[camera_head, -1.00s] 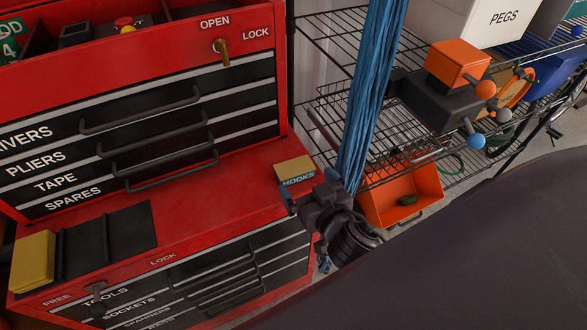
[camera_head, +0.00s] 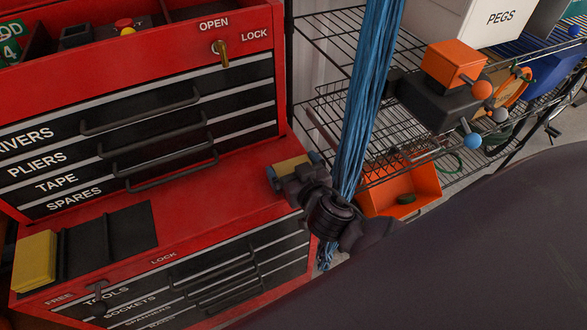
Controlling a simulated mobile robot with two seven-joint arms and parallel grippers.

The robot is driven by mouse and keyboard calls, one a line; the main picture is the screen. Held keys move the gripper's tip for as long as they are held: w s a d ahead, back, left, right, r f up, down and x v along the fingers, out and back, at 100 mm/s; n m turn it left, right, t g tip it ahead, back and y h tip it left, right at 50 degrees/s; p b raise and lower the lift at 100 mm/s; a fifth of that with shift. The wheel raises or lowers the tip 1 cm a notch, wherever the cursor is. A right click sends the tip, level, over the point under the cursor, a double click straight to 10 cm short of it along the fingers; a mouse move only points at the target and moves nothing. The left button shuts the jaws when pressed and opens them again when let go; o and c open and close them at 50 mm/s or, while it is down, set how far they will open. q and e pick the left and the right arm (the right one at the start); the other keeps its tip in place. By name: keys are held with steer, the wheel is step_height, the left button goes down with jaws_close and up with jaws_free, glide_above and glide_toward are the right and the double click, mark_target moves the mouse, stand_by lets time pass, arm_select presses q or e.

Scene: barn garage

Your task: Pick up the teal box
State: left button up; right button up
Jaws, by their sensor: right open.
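A small box (camera_head: 291,163) sits on the red ledge of the tool chest, near its right end. Its top is tan-yellow; its front, teal with the word HOOKS in the earlier frame, is now hidden behind my gripper. My right gripper (camera_head: 294,169) is open at the box, with one blue-tipped finger at its left side and the other at its right. I cannot tell whether the fingers touch it. My left gripper is not in view.
The red tool chest (camera_head: 220,196) has a wall of drawers with handles behind the ledge. A blue hanging bundle (camera_head: 368,110) is close right of the gripper. A wire shelf and an orange bin (camera_head: 420,183) stand further right. A yellow box (camera_head: 36,260) lies at far left.

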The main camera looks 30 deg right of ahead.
steer(key=shift+c, duration=0.3)
steer(key=c, duration=0.5)
steer(key=shift+c, duration=0.2)
